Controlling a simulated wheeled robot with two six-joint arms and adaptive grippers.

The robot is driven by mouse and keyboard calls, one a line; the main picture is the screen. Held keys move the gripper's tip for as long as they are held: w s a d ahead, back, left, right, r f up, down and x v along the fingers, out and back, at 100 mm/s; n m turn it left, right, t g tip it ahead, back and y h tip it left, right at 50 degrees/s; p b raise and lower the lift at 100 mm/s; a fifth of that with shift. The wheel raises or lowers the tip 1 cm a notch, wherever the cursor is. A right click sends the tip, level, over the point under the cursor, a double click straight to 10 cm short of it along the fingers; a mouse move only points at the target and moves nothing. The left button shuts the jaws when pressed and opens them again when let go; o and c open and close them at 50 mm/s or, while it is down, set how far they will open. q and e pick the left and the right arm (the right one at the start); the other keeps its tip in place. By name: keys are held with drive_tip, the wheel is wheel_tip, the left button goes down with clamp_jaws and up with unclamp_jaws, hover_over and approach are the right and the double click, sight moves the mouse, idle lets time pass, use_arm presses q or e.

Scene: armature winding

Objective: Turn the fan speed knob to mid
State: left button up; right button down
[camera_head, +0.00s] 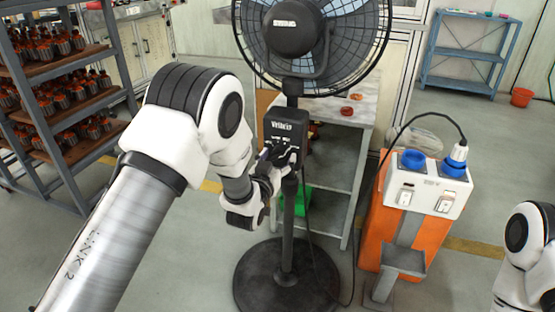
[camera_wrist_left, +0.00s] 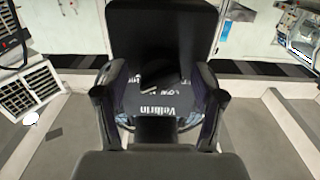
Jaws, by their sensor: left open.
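The black pedestal fan stands upright in the middle of the head view, with its control box (camera_head: 287,126) on the pole below the fan head. In the left wrist view the box face (camera_wrist_left: 160,110) shows upside down with white lettering. A dark round knob (camera_wrist_left: 160,74) shows on it, its pointer setting too dark to read. My left gripper (camera_head: 279,158) is at the lower front of the box. In the wrist view its open fingers stand on either side of the knob, and I cannot tell whether they touch it. My right gripper is out of view.
An orange stand with a white socket box (camera_head: 425,186) is to the right, with a cable arching from its plug. A grey table (camera_head: 335,165) is behind the fan. A shelf of armatures (camera_head: 60,95) is at left. The fan's round base (camera_head: 287,280) rests on open floor.

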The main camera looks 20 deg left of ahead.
use_arm(q)
drive_tip(key=c, duration=1.1)
drive_tip(key=shift+c, duration=0.2)
drive_tip(key=shift+n, duration=0.4)
drive_tip(key=n, duration=0.3)
drive_tip(key=shift+p, duration=0.35)
drive_tip(key=shift+n+p, duration=0.3)
drive_tip(key=shift+n, duration=1.7)
drive_tip(key=o, duration=1.1)
drive_tip(key=shift+o, duration=0.2)
